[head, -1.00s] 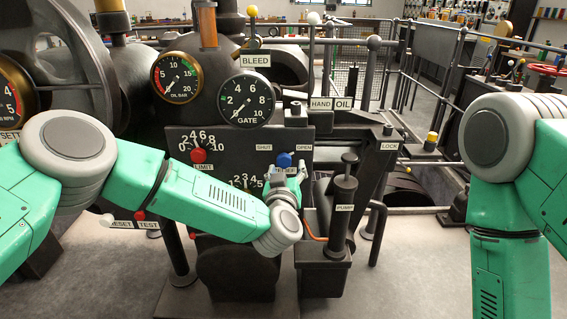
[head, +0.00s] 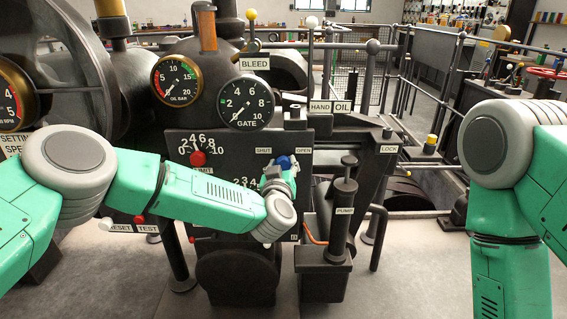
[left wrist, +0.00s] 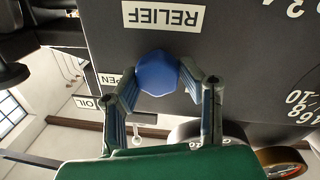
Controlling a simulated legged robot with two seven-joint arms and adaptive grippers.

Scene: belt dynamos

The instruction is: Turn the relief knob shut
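The relief knob is a blue faceted knob (head: 284,161) on the dark front panel, between the SHUT and OPEN labels. In the left wrist view the knob (left wrist: 157,74) sits between the two fingers of my left gripper (left wrist: 158,78), with a fingertip against each side. The RELIEF label (left wrist: 163,16) shows upside down beside it. In the head view my left gripper (head: 277,172) is at the knob from below and partly covers it. The RELIEF label is hidden there. My right arm enters at the right, and its gripper is out of view.
A red LIMIT knob (head: 198,158) and its dial are left of the relief knob. The GATE gauge (head: 246,102) is above. The black hand pump (head: 343,210) stands close at the right of my left wrist. A LOCK label (head: 388,149) is farther right.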

